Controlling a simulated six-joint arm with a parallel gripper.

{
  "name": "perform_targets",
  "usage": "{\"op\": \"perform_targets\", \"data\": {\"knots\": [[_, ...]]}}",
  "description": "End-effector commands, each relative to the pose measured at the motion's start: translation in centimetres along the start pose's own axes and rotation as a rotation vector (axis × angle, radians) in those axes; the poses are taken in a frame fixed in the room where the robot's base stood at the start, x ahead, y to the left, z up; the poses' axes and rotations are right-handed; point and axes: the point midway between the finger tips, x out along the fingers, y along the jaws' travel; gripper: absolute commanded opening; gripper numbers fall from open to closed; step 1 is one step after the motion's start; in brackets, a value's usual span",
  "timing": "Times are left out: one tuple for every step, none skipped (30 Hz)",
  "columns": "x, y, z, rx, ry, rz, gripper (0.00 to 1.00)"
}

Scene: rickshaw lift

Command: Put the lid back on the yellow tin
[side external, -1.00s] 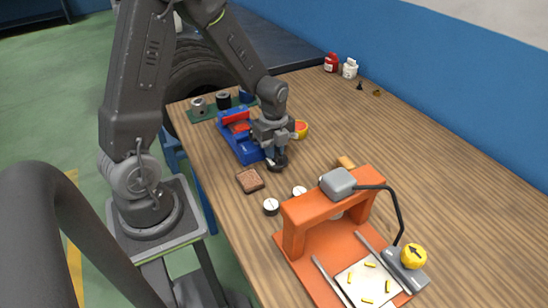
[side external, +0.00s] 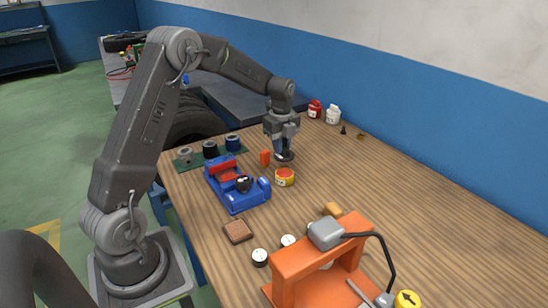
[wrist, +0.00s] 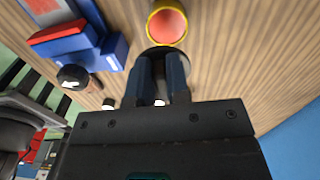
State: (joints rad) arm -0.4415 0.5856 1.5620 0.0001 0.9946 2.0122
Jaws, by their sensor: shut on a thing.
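The yellow tin (side external: 285,178) stands open on the wooden bench, with red-orange showing inside. It is near the top of the wrist view (wrist: 167,24). My gripper (side external: 283,146) points down and is shut on a dark round disc (side external: 285,156), which looks like the lid. In the wrist view the disc (wrist: 166,52) shows beyond the fingertips, which partly hide it. The disc appears just behind or above the tin in the side view, apart from it. Its exact height cannot be told.
A blue rickshaw-like model (side external: 232,193) stands left of the tin. An orange piece (side external: 265,158) is near my gripper. A green rack (side external: 205,155) holds dark cylinders. An orange press (side external: 318,262) stands at the front. Bench space to the right is clear.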

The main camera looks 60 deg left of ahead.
Motion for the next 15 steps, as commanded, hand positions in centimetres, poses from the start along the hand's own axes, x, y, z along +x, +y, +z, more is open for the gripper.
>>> {"op": "perform_targets", "data": {"knots": [[0.1, -0.4, 0.5, -0.001, 0.0, 0.0, 0.0], [0.1, -0.6, 0.6, -0.001, 0.0, 0.0, 0.0], [0.1, -0.7, 0.8, -0.001, 0.0, 0.0, 0.0], [0.1, -0.8, 0.9, -0.001, 0.0, 0.0, 0.0], [0.2, -0.9, 0.9, -0.001, 0.0, 0.0, 0.0], [0.4, -0.9, 0.9, 0.0, 0.0, 0.001, 0.0], [0.5, -0.9, 0.9, 0.0, 0.0, 0.001, 0.0], [0.7, -0.9, 0.9, 0.0, 0.0, 0.001, 0.0], [0.9, -0.9, 0.9, 0.0, 0.0, 0.001, 0.0], [1.2, -0.9, 0.9, 0.0, 0.0, 0.001, 0.0], [1.4, -0.9, 0.9, 0.0, 0.001, 0.001, 0.0], [1.8, -0.8, 0.9, 0.0, 0.001, 0.001, 0.0], [2.0, -0.8, 0.9, 0.0, 0.001, 0.001, 0.0], [2.3, -0.8, 0.9, 0.0, 0.001, 0.001, 0.0], [2.8, -0.8, 0.9, 0.0, 0.001, 0.002, 0.0]]}}
